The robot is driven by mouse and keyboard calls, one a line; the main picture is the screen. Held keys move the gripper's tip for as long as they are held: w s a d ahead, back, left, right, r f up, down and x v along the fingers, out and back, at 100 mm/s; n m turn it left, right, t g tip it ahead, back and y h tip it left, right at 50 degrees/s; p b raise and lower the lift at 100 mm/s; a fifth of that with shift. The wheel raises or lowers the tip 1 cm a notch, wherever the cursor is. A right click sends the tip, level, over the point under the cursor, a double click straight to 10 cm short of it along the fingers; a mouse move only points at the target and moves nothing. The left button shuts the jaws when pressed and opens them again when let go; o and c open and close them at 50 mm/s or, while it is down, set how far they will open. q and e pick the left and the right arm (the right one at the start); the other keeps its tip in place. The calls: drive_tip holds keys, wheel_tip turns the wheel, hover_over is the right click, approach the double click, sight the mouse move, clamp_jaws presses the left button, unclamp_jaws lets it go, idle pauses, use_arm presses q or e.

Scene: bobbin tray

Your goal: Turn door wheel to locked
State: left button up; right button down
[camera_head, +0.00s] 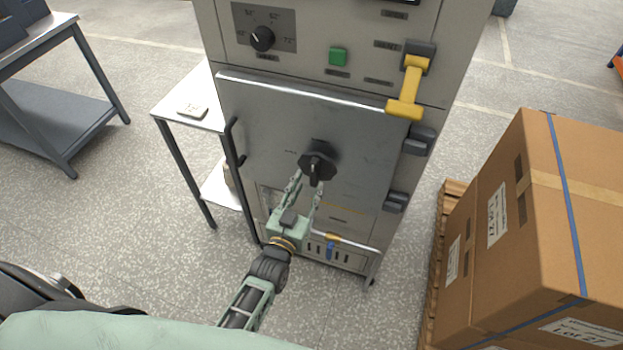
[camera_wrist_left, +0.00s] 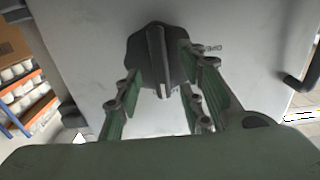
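The door wheel (camera_head: 317,166) is a dark knob with a raised grip bar, in the middle of the grey cabinet door (camera_head: 266,121). It also shows in the left wrist view (camera_wrist_left: 157,58), where the bar stands nearly upright with a pale mark at its lower end. Small lettering sits to the right of it there, partly hidden by a finger. My left gripper (camera_head: 306,186) is open just below and in front of the wheel. In the left wrist view its fingers (camera_wrist_left: 160,88) are spread on both sides of the bar; I cannot tell whether they touch. My right gripper is not in view.
A yellow latch handle (camera_head: 410,88) and dark hinges (camera_head: 418,140) are on the cabinet's right side. A black door handle (camera_head: 232,142) stands out at the left. A white side table (camera_head: 186,103) is left; stacked cartons (camera_head: 555,215) stand on a pallet at right.

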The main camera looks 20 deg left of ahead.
use_arm(q)
drive_tip(key=s, duration=0.8)
drive_tip(key=shift+a, duration=0.15)
drive_tip(key=shift+f, duration=0.1)
drive_tip(key=s+d+f+m+g+h+b, duration=0.1)
drive_tip(key=s+f+g, duration=0.4)
drive_tip(key=f, duration=0.8)
drive_tip(key=s+f+g+b, duration=0.1)
drive_tip(key=s+f+g, duration=0.2)
drive_tip(key=s+f, duration=0.75)
drive_tip(key=s+a+f+g, duration=0.3)
drive_tip(key=s+f+g, duration=0.1)
drive_tip(key=s+f, duration=0.6)
drive_tip(key=s+a+f+g+y+b, duration=0.1)
drive_tip(key=s+a+f+g, duration=0.3)
drive_tip(key=s+f, duration=0.7)
drive_tip(key=s+g, duration=0.1)
drive_tip(key=s, duration=0.1)
drive_tip(key=shift+s+m+y, duration=0.3)
drive_tip(key=shift+s+m, duration=0.05)
drive_tip(key=shift+m, duration=0.05)
